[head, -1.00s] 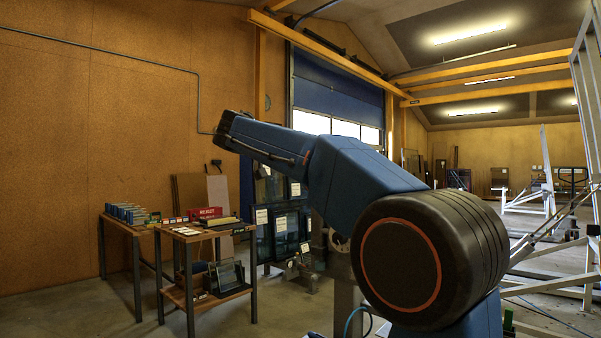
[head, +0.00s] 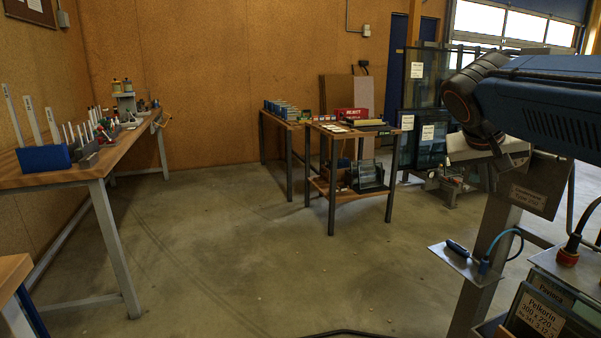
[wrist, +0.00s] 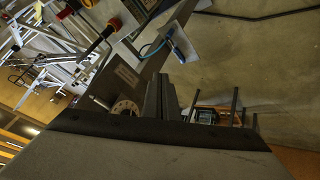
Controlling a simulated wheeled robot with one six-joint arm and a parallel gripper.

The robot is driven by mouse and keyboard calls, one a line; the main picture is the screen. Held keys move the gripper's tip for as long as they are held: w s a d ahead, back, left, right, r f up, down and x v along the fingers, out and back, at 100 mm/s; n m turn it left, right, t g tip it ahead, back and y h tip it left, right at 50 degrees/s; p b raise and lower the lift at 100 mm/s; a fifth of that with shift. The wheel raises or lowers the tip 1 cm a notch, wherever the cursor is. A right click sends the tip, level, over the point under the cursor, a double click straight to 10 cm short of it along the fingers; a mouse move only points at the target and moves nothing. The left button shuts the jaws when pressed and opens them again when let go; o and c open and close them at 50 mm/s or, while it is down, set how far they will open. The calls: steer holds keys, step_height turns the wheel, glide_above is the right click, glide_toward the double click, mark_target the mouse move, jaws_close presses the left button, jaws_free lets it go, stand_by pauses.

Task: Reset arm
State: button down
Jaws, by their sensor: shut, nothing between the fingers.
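My gripper (wrist: 161,97) shows in the wrist view as two dark fingers side by side at the picture's middle. They are shut with nothing between them. Below them lies the broad dark edge of my gripper's body. In the head view my blue arm (head: 540,105) reaches in from the right edge, above a grey post. My fingertips cannot be made out in the head view.
A screwdriver-like blue tool (head: 458,248) lies on a small plate beside the post. Labelled glass panes (head: 545,318) stand at the lower right. A long workbench (head: 95,165) is at left, a small table (head: 335,190) behind. The floor between is clear.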

steer(key=s+a+f+n+y, duration=0.2)
steer(key=s+a+f, duration=0.3)
steer(key=s+f, duration=0.4)
steer(key=s+a+f+n+y, duration=0.2)
steer(key=s+a+f+y, duration=0.2)
steer(key=s+f, duration=0.6)
step_height(320, 180, down, 6)
steer(key=shift+a, duration=0.85)
steer(key=shift+s+d, duration=0.1)
